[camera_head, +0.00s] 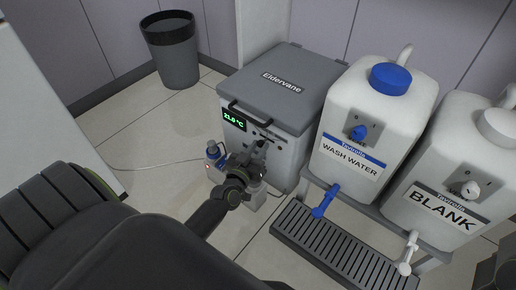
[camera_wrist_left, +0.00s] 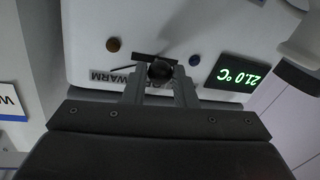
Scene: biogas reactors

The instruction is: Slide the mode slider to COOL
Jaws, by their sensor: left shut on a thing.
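The grey-lidded Eldervane box (camera_head: 278,84) has a front panel with the mode slider. In the left wrist view, which is upside down, the dark round slider knob (camera_wrist_left: 160,71) sits at a dark slot (camera_wrist_left: 142,56). My left gripper (camera_wrist_left: 160,84) is shut on the knob, one finger on each side. The WARM label (camera_wrist_left: 110,76) shows left of the fingers; other lettering beside it is mostly hidden behind them. The green display (camera_wrist_left: 238,76) reads 21.0 °C. In the head view my left gripper (camera_head: 260,148) is at the panel and hides the knob.
Right of the box stand the WASH WATER tank (camera_head: 345,125) and the BLANK tank (camera_head: 440,185), above a drain grate (camera_head: 330,250). A bin (camera_head: 172,55) stands behind left. Floor left of the box is mostly clear.

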